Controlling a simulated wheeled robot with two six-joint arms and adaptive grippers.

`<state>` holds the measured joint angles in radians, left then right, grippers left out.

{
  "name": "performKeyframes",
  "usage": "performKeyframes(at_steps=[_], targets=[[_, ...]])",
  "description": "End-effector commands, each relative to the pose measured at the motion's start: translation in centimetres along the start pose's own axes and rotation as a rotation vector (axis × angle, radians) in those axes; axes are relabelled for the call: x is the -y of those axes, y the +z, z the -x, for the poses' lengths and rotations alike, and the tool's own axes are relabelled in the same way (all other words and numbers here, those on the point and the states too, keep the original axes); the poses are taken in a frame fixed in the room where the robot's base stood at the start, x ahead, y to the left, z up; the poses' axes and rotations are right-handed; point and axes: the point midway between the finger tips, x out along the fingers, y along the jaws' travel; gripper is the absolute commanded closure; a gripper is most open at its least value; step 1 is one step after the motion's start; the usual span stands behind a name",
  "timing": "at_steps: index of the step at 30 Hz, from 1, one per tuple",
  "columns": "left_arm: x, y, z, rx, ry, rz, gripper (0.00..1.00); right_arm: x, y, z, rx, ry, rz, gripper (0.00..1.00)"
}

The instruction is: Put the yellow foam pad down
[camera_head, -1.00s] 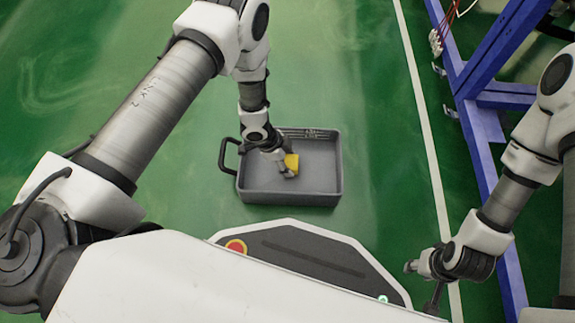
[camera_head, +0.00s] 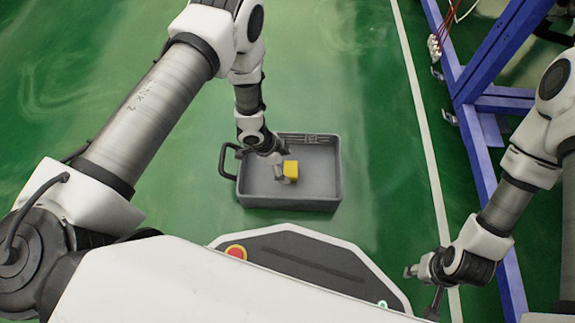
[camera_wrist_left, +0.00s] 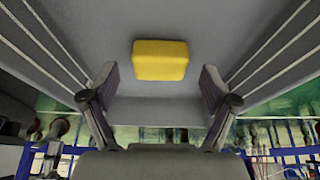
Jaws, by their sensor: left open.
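In the left wrist view the pad (camera_wrist_left: 161,60) lies on the grey surface beyond the fingertips, apart from both. My left gripper (camera_wrist_left: 158,92) is open, with one finger on each side and nothing between them. My right gripper (camera_head: 421,284) is at the lower right of the head view, outside the bin; whether its jaws are open is not clear.
The grey bin (camera_head: 318,197) stands on the green floor with a dark handle (camera_head: 227,160) on its left. A blue frame (camera_head: 487,160) with cables rises at the right, beyond a white floor line (camera_head: 424,130). The bin's right side is empty.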

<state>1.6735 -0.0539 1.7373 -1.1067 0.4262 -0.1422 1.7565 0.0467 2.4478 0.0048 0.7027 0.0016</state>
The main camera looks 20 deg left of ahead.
Motion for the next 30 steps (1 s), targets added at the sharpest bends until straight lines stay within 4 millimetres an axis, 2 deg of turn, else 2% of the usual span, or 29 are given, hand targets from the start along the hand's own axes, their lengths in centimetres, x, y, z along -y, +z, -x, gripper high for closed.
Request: performKeyframes(at_steps=[1, 3, 9, 13, 21, 23, 25, 28, 30], targets=[[0.1, -0.4, 2.0, -0.001, -0.001, 0.002, 0.14, 0.0, 0.1, 1.6, 0.003, 0.000, 0.000, 0.60], [0.1, -0.4, 4.0, -0.001, -0.002, 0.002, 0.14, 0.1, 0.1, 2.7, 0.005, -0.001, 0.002, 0.60], [0.0, -0.3, 8.7, -0.001, -0.001, 0.002, 0.14, 0.1, 0.3, 5.0, 0.009, -0.001, 0.008, 0.60], [0.0, -0.2, 10.1, 0.000, 0.000, 0.000, 0.14, 0.1, 0.3, 5.5, 0.010, -0.001, 0.009, 0.60], [-0.3, 0.0, 10.1, 0.000, 0.002, 0.013, 0.14, 0.1, 0.3, 5.4, 0.010, -0.001, 0.010, 0.60], [-1.2, 0.2, 10.2, 0.000, 0.006, 0.078, 0.14, 0.1, 0.3, 5.4, 0.010, -0.001, 0.010, 0.60], [-3.5, 0.7, 10.4, 0.007, 0.008, 0.242, 0.14, 0.1, 0.3, 5.4, 0.010, -0.001, 0.010, 0.60], [-8.1, 2.5, 11.4, 0.057, -0.017, 0.603, 0.14, 0.1, 0.3, 5.5, 0.010, -0.001, 0.010, 0.60], [-11.3, 4.4, 12.7, 0.125, -0.067, 0.863, 0.14, 0.1, 0.3, 5.5, 0.010, -0.001, 0.010, 0.60]])
